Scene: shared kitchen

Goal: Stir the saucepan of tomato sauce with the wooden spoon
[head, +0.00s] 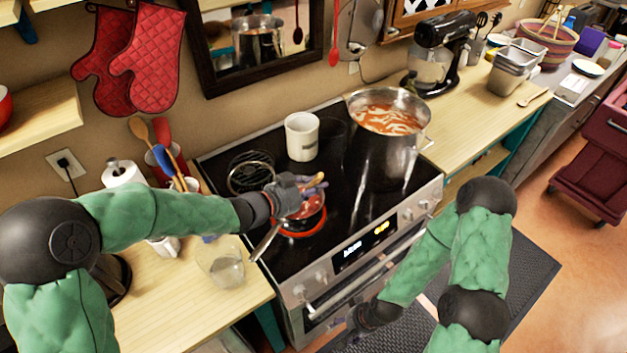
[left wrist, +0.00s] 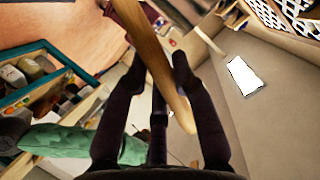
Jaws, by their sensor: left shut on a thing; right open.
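The small saucepan (head: 318,217) of red tomato sauce stands on a glowing red burner at the front left of the black stovetop, its handle (head: 266,241) pointing toward the front left. My left gripper (head: 306,187) is directly over the pan and hides part of it. It is shut on the wooden spoon, whose end (head: 317,181) shows at the fingers. The spoon (left wrist: 152,48) also runs slanting between the fingers in the left wrist view. The spoon's lower end is hidden, so I cannot tell how deep it sits. My right gripper (head: 356,326) is open and empty, low before the oven front.
A large steel pot (head: 382,160) of orange soup stands at the back right of the stove. A glass bowl (head: 222,268) and utensil crock (head: 165,160) occupy the left counter.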

